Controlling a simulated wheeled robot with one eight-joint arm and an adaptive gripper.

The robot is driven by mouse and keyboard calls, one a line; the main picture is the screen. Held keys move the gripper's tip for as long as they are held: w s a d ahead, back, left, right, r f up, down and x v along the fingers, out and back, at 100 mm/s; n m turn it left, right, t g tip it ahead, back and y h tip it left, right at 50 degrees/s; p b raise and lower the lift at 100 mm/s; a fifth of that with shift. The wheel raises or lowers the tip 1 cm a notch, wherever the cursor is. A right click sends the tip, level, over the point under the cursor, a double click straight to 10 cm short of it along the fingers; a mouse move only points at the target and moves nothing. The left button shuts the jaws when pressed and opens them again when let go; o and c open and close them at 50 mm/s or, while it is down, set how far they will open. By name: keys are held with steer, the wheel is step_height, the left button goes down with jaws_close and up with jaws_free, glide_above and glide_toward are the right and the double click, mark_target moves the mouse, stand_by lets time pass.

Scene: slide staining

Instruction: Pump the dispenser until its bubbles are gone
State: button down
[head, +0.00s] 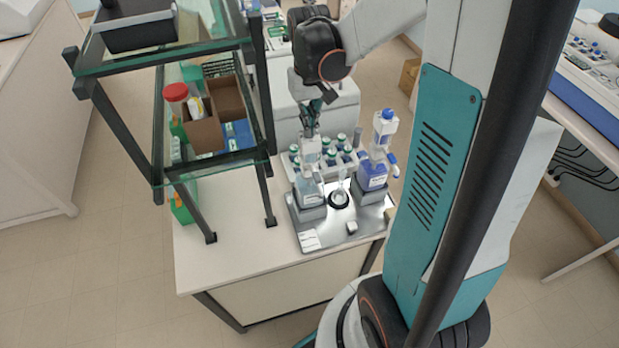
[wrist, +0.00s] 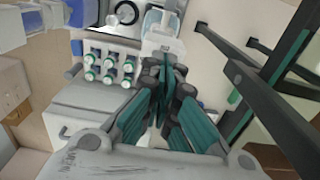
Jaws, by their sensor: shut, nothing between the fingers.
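A bottle-top dispenser (head: 309,188) with pale, clear-bluish contents stands on the left of a metal tray (head: 325,238). A second dispenser (head: 373,172) with blue-violet liquid and a blue cap stands on the right. My gripper (head: 310,132) is above the left dispenser's white top, pointing down, with its fingers closed together and empty. In the wrist view my gripper (wrist: 168,62) is shut beside the white top (wrist: 162,45) of that dispenser; I cannot tell whether they touch. Any bubbles are too small to make out.
A rack of several green-capped vials (head: 325,150) stands behind the dispensers. A glass-shelved frame (head: 165,165) with boxes and bottles stands close on the left. A small round black-rimmed piece (head: 339,199) lies between the dispensers. The bench front left (head: 225,265) is clear.

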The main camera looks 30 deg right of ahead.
steer(key=shift+f+b, duration=1.4)
steer(key=shift+f, duration=0.45)
stand_by(0.3)
steer(key=shift+r+p, duration=1.7)
steer(key=shift+r, duration=1.4)
step_height(320, 180, up, 5)
steer(key=p, duration=0.3)
